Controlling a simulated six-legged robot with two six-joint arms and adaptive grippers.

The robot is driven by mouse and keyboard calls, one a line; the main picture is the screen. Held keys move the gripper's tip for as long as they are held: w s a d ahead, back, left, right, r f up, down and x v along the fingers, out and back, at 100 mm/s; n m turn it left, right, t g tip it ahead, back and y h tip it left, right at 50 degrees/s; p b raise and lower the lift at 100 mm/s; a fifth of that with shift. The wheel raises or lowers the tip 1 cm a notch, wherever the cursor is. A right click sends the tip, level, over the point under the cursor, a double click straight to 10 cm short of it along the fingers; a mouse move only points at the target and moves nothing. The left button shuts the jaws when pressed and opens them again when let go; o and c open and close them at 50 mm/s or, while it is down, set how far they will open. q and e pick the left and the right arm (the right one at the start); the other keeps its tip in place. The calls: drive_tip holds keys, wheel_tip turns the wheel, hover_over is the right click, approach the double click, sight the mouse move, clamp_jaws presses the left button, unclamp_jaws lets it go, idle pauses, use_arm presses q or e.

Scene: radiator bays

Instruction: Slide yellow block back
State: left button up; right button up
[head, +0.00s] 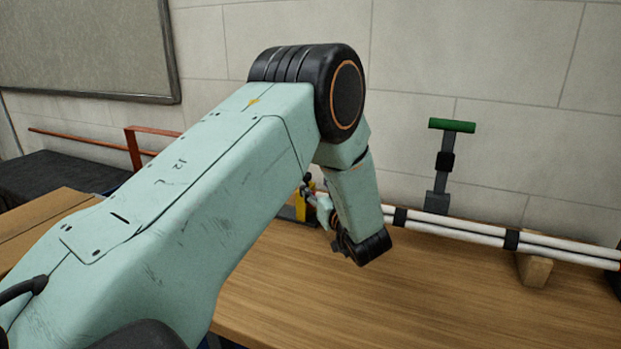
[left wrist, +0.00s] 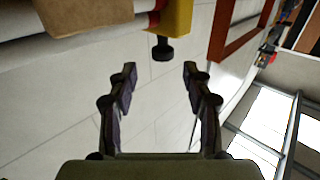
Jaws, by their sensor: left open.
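The yellow block (head: 301,206) sits on the wooden bench at the left end of the white pipes, partly hidden behind my left arm in the head view. In the left wrist view the yellow block (left wrist: 180,14) is at the top edge, cut off by the frame, with a black knob (left wrist: 162,48) sticking out of it. My left gripper (left wrist: 160,82) is open and empty. Its two fingers point toward the knob, which appears beyond the gap between the tips, apart from both. My right gripper is in neither view.
White pipes (head: 455,229) with black bands run along the bench (head: 330,305), resting on a wooden support (head: 534,270). A green T-handle (head: 452,125) stands behind them. A red-orange frame (head: 140,150) is at the left. The front of the bench is clear.

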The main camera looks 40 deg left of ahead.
sight(309, 179)
use_arm(q)
drive_tip(key=b+x, duration=0.1)
drive_tip(key=x, duration=0.5)
drive_tip(key=shift+f, duration=0.15)
drive_tip(key=shift+a, duration=0.35)
drive_tip(key=shift+s+a+r, duration=0.1)
drive_tip(key=shift+a+r, duration=0.1)
drive_tip(key=shift+a, duration=0.1)
drive_tip(key=shift+w+d+f, duration=0.1)
drive_tip(key=shift+w+d, duration=0.05)
drive_tip(key=shift+w, duration=0.1)
drive_tip(key=shift+c, duration=0.7)
drive_tip(key=shift+s, duration=0.15)
drive_tip(key=c, duration=0.5)
clamp_jaws()
